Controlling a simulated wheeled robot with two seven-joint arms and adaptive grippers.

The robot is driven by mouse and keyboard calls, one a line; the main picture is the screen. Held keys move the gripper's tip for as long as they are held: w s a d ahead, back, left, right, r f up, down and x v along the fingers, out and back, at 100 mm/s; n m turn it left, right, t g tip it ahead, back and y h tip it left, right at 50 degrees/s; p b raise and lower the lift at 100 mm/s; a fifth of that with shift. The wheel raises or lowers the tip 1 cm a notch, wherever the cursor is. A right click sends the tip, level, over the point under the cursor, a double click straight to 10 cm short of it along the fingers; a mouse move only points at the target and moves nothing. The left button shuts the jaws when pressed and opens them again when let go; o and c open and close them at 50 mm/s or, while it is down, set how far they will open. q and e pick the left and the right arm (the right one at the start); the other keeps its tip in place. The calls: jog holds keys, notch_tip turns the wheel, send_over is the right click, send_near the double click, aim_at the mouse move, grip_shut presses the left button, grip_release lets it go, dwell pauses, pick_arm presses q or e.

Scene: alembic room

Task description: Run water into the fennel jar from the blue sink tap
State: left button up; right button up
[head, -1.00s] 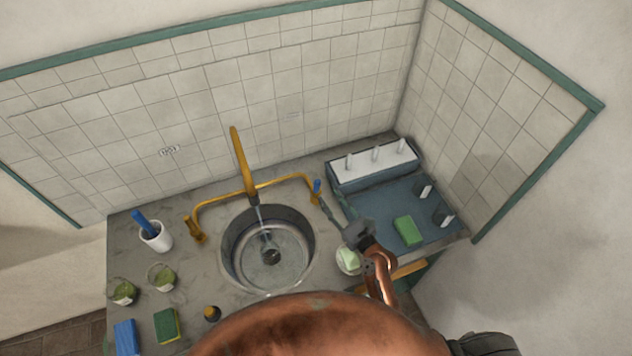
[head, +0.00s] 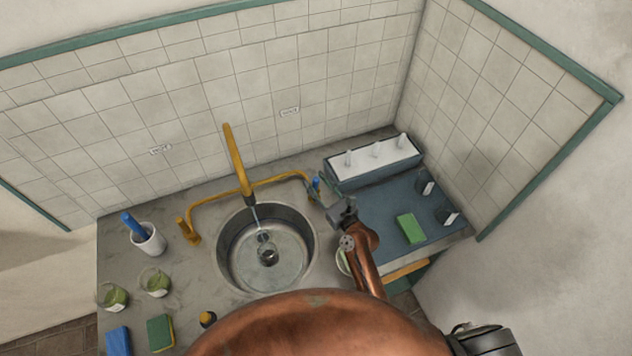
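The sink (head: 225,262) is a round metal basin in the grey counter. A yellow spout (head: 235,160) reaches over it, and a pale streak like running water drops from its tip. The blue tap handle (head: 316,183) is at the right end of the yellow pipe. My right gripper (head: 338,208) is just right of and in front of that handle; I cannot tell whether they touch or whether its fingers are open. Two glass jars with green contents, a left one (head: 113,298) and a right one (head: 156,283), stand at left; their labels are unreadable. My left gripper is out of view.
A white cup (head: 152,241) with a blue item stands left of the sink. Blue (head: 118,341) and green (head: 160,334) sponges lie at front left. A blue tray (head: 375,210) with a green block (head: 411,228) is at right. Tiled walls close the back and right.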

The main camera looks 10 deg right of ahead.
jog(key=shift+w+a, duration=0.1)
jog(key=shift+w, duration=0.05)
jog(key=shift+c, duration=0.2)
grip_shut()
dwell(0.5)
